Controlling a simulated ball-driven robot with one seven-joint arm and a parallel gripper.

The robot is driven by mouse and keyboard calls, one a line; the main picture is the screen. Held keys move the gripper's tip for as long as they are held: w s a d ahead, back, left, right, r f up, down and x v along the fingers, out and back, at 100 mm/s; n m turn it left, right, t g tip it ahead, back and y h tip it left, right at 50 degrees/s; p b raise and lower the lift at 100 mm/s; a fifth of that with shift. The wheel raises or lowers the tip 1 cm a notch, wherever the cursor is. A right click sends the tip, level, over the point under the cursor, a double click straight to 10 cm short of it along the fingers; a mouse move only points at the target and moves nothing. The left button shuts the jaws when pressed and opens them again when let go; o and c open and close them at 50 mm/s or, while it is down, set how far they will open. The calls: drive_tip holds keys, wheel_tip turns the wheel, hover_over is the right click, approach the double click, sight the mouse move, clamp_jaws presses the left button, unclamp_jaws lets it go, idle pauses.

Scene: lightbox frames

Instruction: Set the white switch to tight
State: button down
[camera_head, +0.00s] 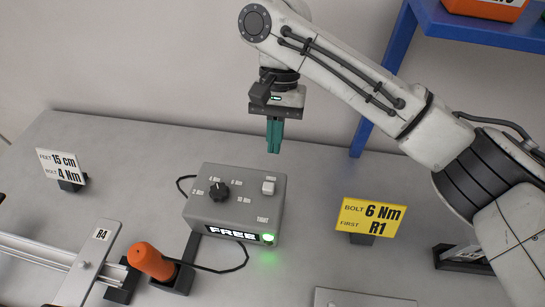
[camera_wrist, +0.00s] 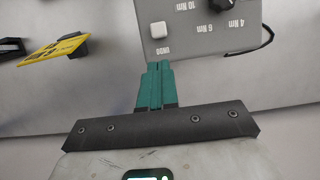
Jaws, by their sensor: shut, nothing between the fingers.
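The grey control box (camera_head: 226,222) sits on the table, with a white switch (camera_head: 268,187) at its upper right and a black dial (camera_head: 219,192) to the left. Its display (camera_head: 232,233) reads FREE, beside a glowing green light (camera_head: 267,238). In the wrist view the white switch (camera_wrist: 158,30) stands beside an upside-down label that seems to read UNDO. The label at the box's front is too small to read surely. My gripper (camera_head: 274,150) has its teal fingers shut and empty, pointing down, above and behind the box.
An orange-handled tool (camera_head: 151,262) stands left of the box, near a rail fixture with an R4 plate (camera_head: 92,262). A yellow sign (camera_head: 371,218) reading 6 Nm, R1 stands to the right. A white sign (camera_head: 62,165) is at far left. A blue shelf (camera_head: 480,25) is at upper right.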

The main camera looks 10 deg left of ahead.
drive_tip(key=shift+v, duration=2)
